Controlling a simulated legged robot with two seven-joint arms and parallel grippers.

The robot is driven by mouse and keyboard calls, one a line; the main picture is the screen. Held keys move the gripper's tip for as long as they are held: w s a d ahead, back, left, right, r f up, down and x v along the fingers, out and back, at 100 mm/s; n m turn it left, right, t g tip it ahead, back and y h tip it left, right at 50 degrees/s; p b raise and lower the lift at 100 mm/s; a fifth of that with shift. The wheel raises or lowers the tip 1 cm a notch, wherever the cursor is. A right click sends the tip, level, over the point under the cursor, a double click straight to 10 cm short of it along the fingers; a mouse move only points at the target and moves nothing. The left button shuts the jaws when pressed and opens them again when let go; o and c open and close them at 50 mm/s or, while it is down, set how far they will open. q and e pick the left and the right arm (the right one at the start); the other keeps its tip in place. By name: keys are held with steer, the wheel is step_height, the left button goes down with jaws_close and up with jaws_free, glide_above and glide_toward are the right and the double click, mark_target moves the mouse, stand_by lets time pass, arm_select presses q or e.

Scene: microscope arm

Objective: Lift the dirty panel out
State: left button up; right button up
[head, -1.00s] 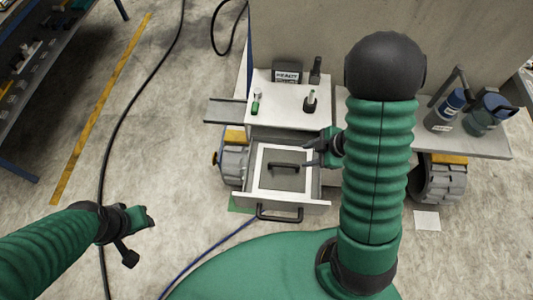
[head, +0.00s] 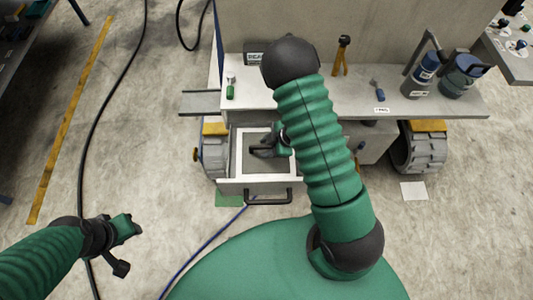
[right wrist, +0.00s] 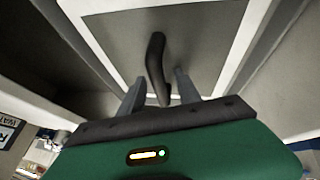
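The dirty panel (head: 257,164) is a grey sheet with a white frame and a black bar handle (right wrist: 156,65). It lies in the open drawer (head: 232,188) under the white worktop. My right gripper (head: 266,150) is over the panel at its handle. In the right wrist view my right gripper (right wrist: 157,84) has its two fingers apart, one on each side of the handle; I cannot tell whether they touch it. My left gripper (head: 134,227) is over bare floor at the lower left, away from the drawer; its fingers are too small to judge.
The drawer has a black front handle (head: 268,198). Its walls stand close around the panel. A green-handled tool (head: 230,89) lies on the worktop, and bottles (head: 421,78) stand on the right. A black cable (head: 88,150) crosses the floor on the left.

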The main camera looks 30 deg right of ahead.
steer(key=shift+a, duration=0.2)
steer(key=shift+c, duration=0.5)
steer(key=shift+s+d, duration=0.1)
steer(key=shift+d, duration=0.25)
jaws_close()
steer(key=shift+a, duration=0.1)
